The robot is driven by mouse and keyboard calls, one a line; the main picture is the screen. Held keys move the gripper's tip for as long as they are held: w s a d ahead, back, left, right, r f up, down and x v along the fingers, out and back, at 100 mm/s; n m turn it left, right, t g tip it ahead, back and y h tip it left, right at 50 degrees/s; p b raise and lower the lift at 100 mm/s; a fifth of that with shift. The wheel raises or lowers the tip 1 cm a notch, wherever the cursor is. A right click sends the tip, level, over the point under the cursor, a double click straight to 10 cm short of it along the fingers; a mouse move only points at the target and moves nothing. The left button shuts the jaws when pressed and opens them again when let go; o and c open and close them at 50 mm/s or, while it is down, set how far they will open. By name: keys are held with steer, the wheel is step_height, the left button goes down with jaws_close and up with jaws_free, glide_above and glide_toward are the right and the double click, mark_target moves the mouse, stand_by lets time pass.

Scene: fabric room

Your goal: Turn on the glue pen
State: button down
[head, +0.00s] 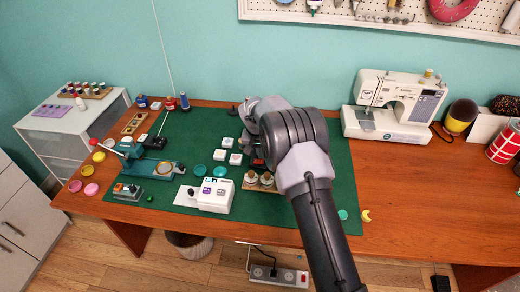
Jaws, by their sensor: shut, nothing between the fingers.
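My arm reaches from the bottom over the green cutting mat (335,190). My gripper (246,146) shows only in part at the arm's far end, above the mat; it is shut and empty, with its fingertips mostly hidden by the wrist. I cannot make out the glue pen for certain. A thin pen-like stick (163,122) stands tilted from a dark base at the mat's back left, well left of my gripper. A small grey box with coloured buttons (128,191) sits at the front left.
Several white blocks (220,155) lie left of the gripper. A white device (215,195), a teal device (140,165) and a wooden holder (260,181) stand on the mat. A sewing machine (395,105) stands at right. The mat's right part is mostly clear.

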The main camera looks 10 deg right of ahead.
mark_target(259, 162)
steer(key=shift+d+f, duration=0.1)
steer(key=shift+f, duration=0.75)
steer(key=shift+s+d+f+b, duration=0.1)
steer(key=shift+d+f+b, duration=0.05)
steer(key=shift+f+b, duration=0.25)
steer(key=shift+r, duration=0.1)
